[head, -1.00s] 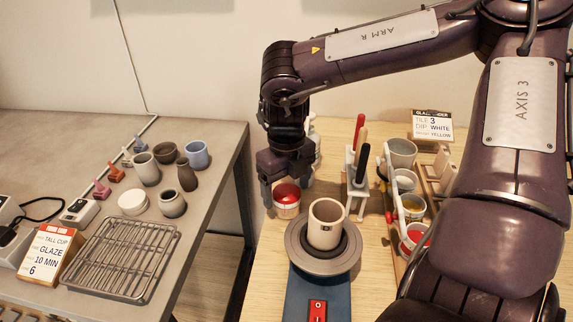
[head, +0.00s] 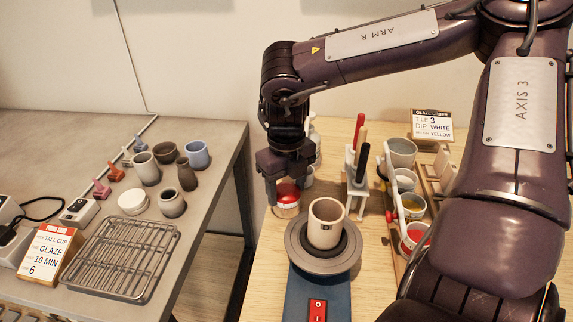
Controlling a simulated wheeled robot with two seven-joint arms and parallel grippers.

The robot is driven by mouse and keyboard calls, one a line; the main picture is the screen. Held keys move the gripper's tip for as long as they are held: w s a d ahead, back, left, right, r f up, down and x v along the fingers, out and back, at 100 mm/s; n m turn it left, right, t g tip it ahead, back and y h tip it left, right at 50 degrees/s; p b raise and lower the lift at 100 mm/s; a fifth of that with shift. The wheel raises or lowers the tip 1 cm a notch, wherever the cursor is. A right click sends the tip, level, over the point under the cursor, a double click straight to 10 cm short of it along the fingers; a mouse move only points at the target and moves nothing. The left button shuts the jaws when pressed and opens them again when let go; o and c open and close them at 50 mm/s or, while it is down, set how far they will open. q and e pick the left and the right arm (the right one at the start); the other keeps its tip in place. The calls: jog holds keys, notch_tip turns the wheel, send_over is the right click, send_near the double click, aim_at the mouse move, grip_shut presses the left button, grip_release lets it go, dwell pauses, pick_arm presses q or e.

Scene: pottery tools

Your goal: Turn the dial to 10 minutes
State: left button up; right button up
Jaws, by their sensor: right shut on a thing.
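A small round timer with a red dial (head: 287,194) on a pale base stands on the wooden table, just behind and left of the wheel. My right gripper (head: 287,188) points down over it and is shut on the red dial. The fingers partly hide the dial's top. The dial's markings are too small to read. A card (head: 45,255) at the far left reads TALL CUP, GLAZE, 10 MIN and 6. My left gripper is not in view.
A beige cup (head: 326,223) stands on the grey wheel (head: 347,258), close to my right gripper. A tool rack (head: 358,186) with handles stands right of it, beside glaze pots (head: 403,152). A wire rack (head: 122,257) and several small pots are on the grey table at left.

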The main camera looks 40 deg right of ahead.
aim_at(287, 190)
jog(key=shift+m+b, duration=0.3)
jog(key=shift+m, duration=0.5)
dwell(1.2)
jog(key=o, duration=1)
jog(key=shift+r, duration=0.1)
notch_tip(287, 190, up, 8)
jog(key=shift+f, duration=0.15)
